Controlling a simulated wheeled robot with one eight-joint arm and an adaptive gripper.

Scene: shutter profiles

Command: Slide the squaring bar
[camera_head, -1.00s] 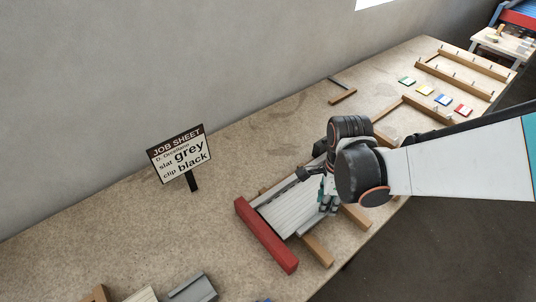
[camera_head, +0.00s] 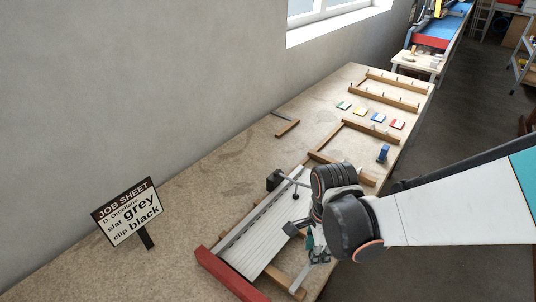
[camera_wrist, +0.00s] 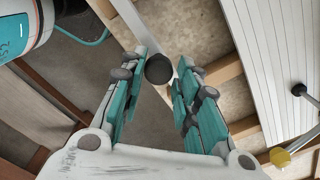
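A panel of pale grey slats (camera_head: 262,234) lies on wooden rails on the bench; its edge also shows at the right of the wrist view (camera_wrist: 285,55). A red bar (camera_head: 229,272) lies across its near-left end; I cannot tell for certain whether this is the squaring bar. My gripper (camera_head: 307,242) is at the panel's right edge. In the wrist view my gripper (camera_wrist: 160,72) has its teal-padded fingers apart, with a dark round knob (camera_wrist: 159,69) between the tips. I see no firm contact with the knob.
A black block (camera_head: 274,180) with a thin rod stands at the panel's far-left side. A job sheet sign (camera_head: 127,212) reads slat grey, clip black. Wooden frames (camera_head: 388,96) and small coloured cards (camera_head: 378,117) lie farther along the bench.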

